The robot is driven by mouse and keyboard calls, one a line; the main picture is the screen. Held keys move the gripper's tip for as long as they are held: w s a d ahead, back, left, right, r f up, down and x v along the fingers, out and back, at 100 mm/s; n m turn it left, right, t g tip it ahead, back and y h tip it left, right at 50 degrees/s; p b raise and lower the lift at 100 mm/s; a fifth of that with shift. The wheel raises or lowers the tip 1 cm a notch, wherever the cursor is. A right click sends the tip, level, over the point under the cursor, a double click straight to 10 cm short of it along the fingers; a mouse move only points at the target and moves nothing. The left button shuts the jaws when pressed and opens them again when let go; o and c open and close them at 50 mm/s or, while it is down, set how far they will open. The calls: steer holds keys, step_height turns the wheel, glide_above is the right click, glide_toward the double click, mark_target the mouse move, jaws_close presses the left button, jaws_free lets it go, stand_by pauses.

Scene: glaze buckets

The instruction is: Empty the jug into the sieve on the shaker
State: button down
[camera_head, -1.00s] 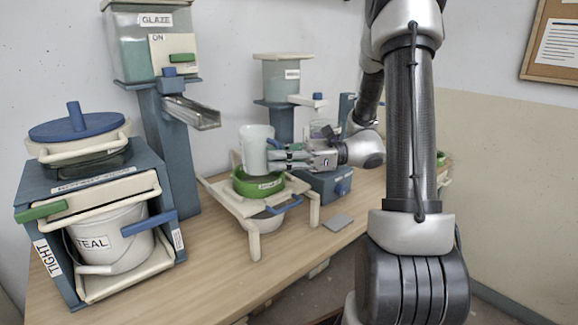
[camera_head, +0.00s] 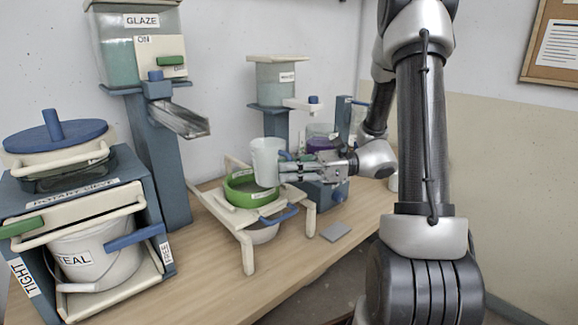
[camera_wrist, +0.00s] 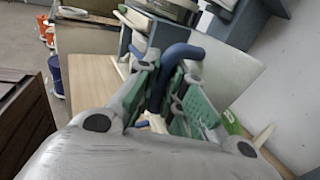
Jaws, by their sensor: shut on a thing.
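The white jug (camera_head: 266,162) is in my gripper (camera_head: 287,169), which is shut on its blue handle. In the wrist view the blue handle (camera_wrist: 178,55) lies between the green-padded fingers of my gripper (camera_wrist: 172,90). The jug looks close to upright, a little above and at the right side of the green sieve (camera_head: 238,190). I cannot see into the jug. The sieve's inside is partly hidden by the jug.
A glaze dispenser (camera_head: 137,55) with a metal chute (camera_head: 180,119) stands behind left. A teal bucket (camera_head: 97,252) sits in a blue frame at the left. A second dispenser (camera_head: 275,85) and a purple container (camera_head: 322,138) stand behind. A grey tile (camera_head: 336,232) lies at the right.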

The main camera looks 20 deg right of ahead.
mark_target(281, 151)
steer(key=shift+s+r, duration=0.25)
steer(key=shift+r, duration=0.35)
step_height(281, 151, up, 3)
steer(key=m+g+h, duration=0.1)
steer(key=m+h, duration=0.1)
steer(key=m, duration=0.1)
steer(key=shift+s, duration=0.1)
steer(key=shift+m+h, duration=0.3)
steer(key=shift+m, duration=0.1)
steer(key=shift+f+g, duration=0.3)
steer(key=shift+f, duration=0.1)
steer(key=shift+w+m+h, duration=0.3)
steer(key=shift+w+m, duration=0.05)
steer(key=shift+m, duration=0.15)
steer(key=shift+s+a+f+g, duration=0.1)
steer(key=shift+a+g, duration=0.05)
steer(key=shift+g, duration=0.15)
steer(key=shift+w+m+g, duration=0.3)
steer(key=shift+w+m, duration=0.1)
steer(key=shift+w+a+r+h, duration=0.1)
steer(key=shift+a+r+h, duration=0.05)
steer(key=shift+r+h, duration=0.2)
steer(key=shift+w+a+f+m+g+h, duration=0.1)
steer(key=shift+w+m+g+h, duration=0.2)
steer(key=shift+m+g, duration=0.25)
steer(key=shift+w, duration=0.3)
steer(key=shift+w+a+r+m+g+h, duration=0.2)
steer(key=shift+w+r+m+g+h, duration=0.1)
steer(key=shift+w+m+g, duration=0.15)
steer(key=shift+s+d, duration=0.1)
